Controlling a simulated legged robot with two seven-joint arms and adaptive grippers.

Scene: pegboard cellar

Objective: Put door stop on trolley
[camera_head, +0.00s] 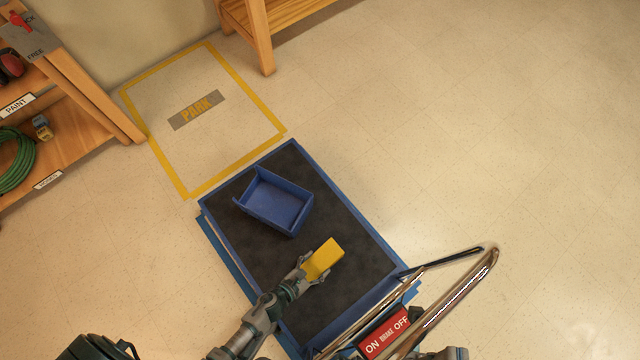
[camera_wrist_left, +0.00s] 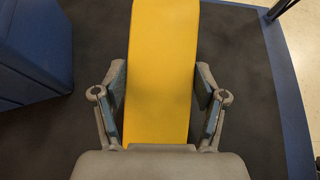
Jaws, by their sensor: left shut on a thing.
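The yellow door stop (camera_head: 324,258) is at my left gripper (camera_head: 305,269), over the dark top of the trolley (camera_head: 362,262). In the left wrist view the door stop (camera_wrist_left: 162,70) lies between the two fingers of the left gripper (camera_wrist_left: 162,100), which is shut on it. Whether the door stop touches the trolley top cannot be told. The trolley has a blue rim and a dark mat. My right gripper is not clearly in view.
A blue bin (camera_head: 275,201) stands on the trolley, beyond the door stop. The trolley's metal handle (camera_head: 455,290) and a red brake sign (camera_head: 384,333) are at the near right. A yellow-taped PARK square (camera_head: 235,148) and a wooden shelf (camera_head: 85,105) lie left. The right floor is clear.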

